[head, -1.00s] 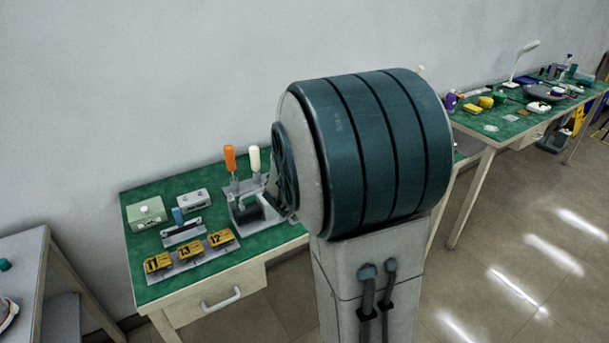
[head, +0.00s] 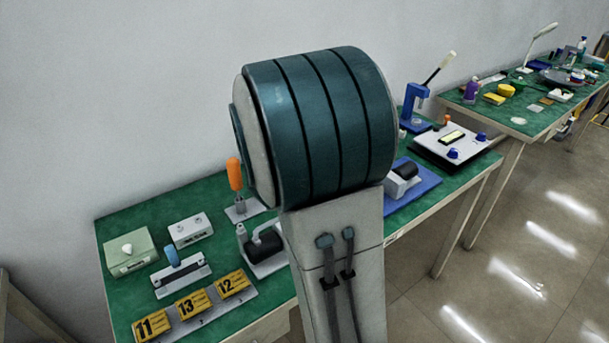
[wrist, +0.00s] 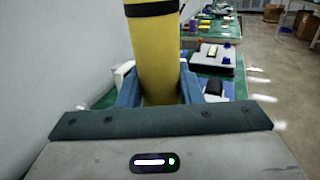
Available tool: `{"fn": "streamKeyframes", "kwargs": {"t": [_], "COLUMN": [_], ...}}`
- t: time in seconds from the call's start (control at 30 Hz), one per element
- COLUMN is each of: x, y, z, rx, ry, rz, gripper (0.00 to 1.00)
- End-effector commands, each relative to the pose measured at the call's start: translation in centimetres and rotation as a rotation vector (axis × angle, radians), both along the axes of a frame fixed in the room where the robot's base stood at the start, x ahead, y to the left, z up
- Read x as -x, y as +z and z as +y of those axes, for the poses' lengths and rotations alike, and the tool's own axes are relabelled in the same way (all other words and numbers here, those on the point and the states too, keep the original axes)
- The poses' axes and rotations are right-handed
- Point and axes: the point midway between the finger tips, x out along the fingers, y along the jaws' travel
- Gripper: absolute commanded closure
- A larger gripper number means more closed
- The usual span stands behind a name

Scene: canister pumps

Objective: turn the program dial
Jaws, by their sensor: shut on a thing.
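My gripper (wrist: 158,88) is shut on a yellow cylinder (wrist: 156,45) with a black band, which rises between its two blue-grey fingers in the wrist view. In the head view my own arm hides the gripper and the cylinder. I cannot tell which knob is the program dial. A pale green box with a white knob (head: 127,249) stands at the left of the green bench. A white device with a small display (head: 453,143) and blue knobs (head: 453,153) stands farther right; it also shows ahead in the wrist view (wrist: 208,58).
Yellow blocks numbered 11, 13 and 12 (head: 231,283) sit on a grey rack at the bench's front. An orange-handled tool (head: 234,174) stands upright behind. A blue press (head: 416,108) is near the white device. Open floor (head: 500,265) lies at the right.

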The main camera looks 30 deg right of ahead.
Motion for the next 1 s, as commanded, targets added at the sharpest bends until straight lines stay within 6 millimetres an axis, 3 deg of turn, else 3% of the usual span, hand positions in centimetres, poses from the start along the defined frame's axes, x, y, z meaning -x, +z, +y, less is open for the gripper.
{"fn": "streamKeyframes", "kwargs": {"t": [0.53, 0.77, 1.0], "x": [-7.1, -8.1, -8.1], "y": [-5.5, -6.5, -9.5], "z": [6.2, 7.2, 7.2], "rx": [0.002, 0.002, 0.003], "ry": [0.003, 0.002, 0.001], "rz": [0.0, -0.001, 0.002], "gripper": [1.0, 1.0, 1.0]}}
